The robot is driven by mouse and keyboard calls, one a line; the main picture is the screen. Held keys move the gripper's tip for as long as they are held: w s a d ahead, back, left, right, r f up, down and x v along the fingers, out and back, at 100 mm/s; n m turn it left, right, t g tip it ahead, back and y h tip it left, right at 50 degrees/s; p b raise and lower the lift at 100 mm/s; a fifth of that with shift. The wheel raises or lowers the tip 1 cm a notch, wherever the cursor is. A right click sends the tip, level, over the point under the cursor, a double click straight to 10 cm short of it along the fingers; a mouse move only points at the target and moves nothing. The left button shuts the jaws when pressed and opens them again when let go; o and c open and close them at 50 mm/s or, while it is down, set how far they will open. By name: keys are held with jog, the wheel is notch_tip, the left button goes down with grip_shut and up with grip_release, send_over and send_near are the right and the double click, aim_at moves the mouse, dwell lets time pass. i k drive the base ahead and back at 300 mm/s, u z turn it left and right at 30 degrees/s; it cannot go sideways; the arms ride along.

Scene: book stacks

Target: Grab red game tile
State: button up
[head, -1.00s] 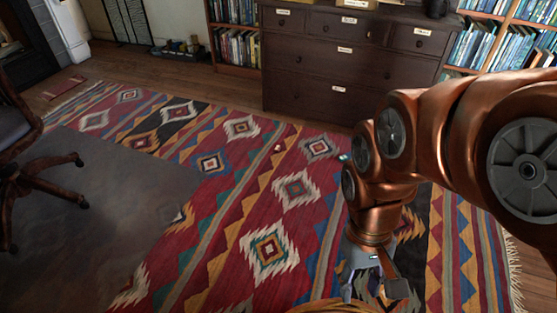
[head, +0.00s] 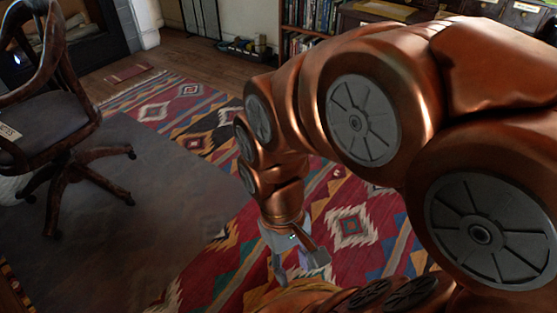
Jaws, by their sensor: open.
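I cannot make out a red game tile in the head view. The red patterned rug (head: 215,275) would make a small red thing hard to tell apart, and my copper arm covers much of the right side. My gripper (head: 298,268) hangs low in the middle of the picture, pointing down over the rug. Its grey fingers are apart, and I see nothing held between them. My arm partly hides the gripper and the floor around it.
A wooden swivel chair (head: 50,110) stands at the left on a dark floor mat (head: 150,195). A drawer chest (head: 525,17) and a bookshelf (head: 308,17) are at the back. A fireplace (head: 90,50) is at the far left. Open rug lies between mat and chest.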

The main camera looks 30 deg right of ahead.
aim_at(335, 175)
jog(key=u, duration=0.25)
jog(key=i, duration=1.6)
jog(key=z, duration=0.85)
jog(key=i, duration=0.85)
jog(key=z, duration=1.15)
jog(key=i, duration=0.4)
jog(key=z, duration=0.45)
